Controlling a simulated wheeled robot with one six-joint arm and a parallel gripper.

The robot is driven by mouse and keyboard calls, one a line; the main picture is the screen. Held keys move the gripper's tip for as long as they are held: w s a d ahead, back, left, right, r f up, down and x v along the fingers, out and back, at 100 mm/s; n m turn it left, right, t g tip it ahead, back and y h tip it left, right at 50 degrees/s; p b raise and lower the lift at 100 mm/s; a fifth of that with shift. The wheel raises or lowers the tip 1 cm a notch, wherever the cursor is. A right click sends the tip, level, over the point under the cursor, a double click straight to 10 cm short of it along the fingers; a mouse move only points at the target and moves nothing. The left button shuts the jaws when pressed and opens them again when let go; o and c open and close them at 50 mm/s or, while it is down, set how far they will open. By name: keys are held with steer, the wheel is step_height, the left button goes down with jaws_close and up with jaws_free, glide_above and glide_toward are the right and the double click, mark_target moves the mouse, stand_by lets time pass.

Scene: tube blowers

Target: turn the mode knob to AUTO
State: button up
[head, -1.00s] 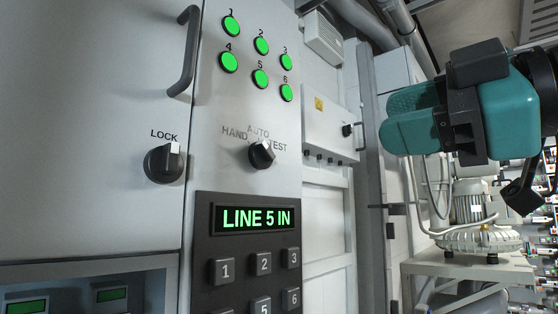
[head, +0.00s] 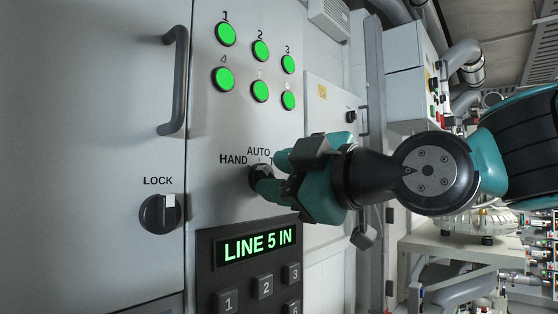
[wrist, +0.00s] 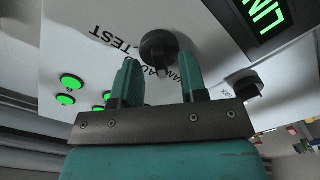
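The mode knob (head: 257,178) is a round black knob on the grey panel, under the printed words HAND, AUTO and TEST. In the head view my gripper (head: 274,172) is at the knob and hides part of it and most of TEST. In the wrist view the knob (wrist: 160,46) lies just past the fingertips, between the two green fingers. My gripper (wrist: 163,72) is open, with a clear gap between the fingers. I cannot tell whether a finger touches the knob. Its pointer is hidden in the head view, so its setting is unclear.
A LOCK knob (head: 160,214) is at the left, below a bar handle (head: 174,80). Several green lamps (head: 260,90) are above the mode knob. A display (head: 257,245) reading LINE 5 IN and a keypad (head: 263,287) are below it.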

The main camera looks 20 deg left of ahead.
steer(key=shift+a, duration=0.25)
steer(key=shift+w, duration=0.1)
jaws_close()
